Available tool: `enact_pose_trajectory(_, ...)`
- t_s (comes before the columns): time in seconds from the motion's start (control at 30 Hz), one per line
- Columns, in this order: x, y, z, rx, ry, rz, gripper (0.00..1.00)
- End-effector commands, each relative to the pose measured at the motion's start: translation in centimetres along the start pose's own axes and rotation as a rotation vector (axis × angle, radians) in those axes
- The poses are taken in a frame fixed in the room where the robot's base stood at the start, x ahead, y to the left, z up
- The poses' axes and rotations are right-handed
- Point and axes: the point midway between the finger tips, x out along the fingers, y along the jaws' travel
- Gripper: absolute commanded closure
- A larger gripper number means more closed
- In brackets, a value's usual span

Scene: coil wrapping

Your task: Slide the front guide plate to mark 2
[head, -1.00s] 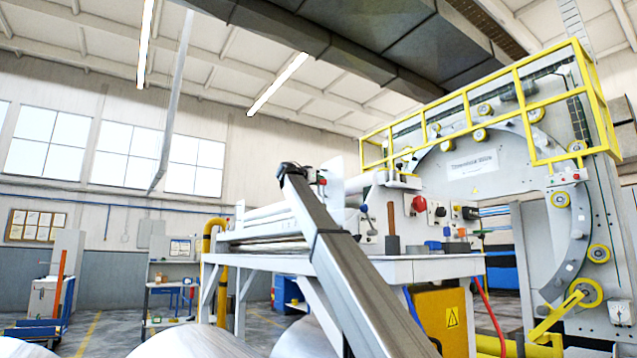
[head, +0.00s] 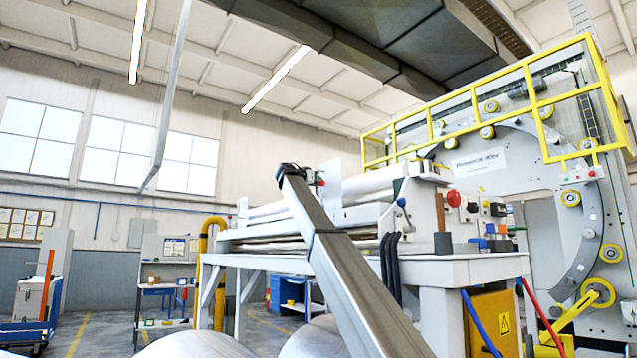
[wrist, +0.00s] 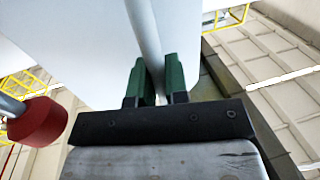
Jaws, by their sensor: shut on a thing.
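The front guide plate (head: 331,186) is a white upright panel above the machine's table, just behind my arm's far end in the head view. In the wrist view the white plate (wrist: 75,45) fills the upper left and middle. In the head view my gripper is small and mostly hidden at the arm's end. I cannot make out mark 2 or any scale.
A red knob (wrist: 35,121) on a rod is left of my gripper. The white table (head: 460,267) carries rollers (head: 370,190), a dark block (head: 443,244) and a red button (head: 453,200). Black cables (head: 391,265) hang at its front. The large ring machine (head: 585,235) stands right.

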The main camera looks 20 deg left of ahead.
Motion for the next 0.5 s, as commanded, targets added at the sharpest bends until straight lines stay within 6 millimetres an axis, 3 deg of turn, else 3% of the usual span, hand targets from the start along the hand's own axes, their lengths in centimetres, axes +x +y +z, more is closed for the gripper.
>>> enact_pose_trajectory(0.1,0.15,-0.98,-0.07,0.0,0.001,-0.001,1.0)
enact_pose_trajectory(0.43,0.15,-0.99,-0.01,0.0,0.002,0.0,1.0)
enact_pose_trajectory(0.47,0.15,-0.98,-0.02,0.0,0.002,0.0,0.79)
enact_pose_trajectory(0.5,0.15,-0.98,-0.02,0.0,0.002,0.0,0.66)
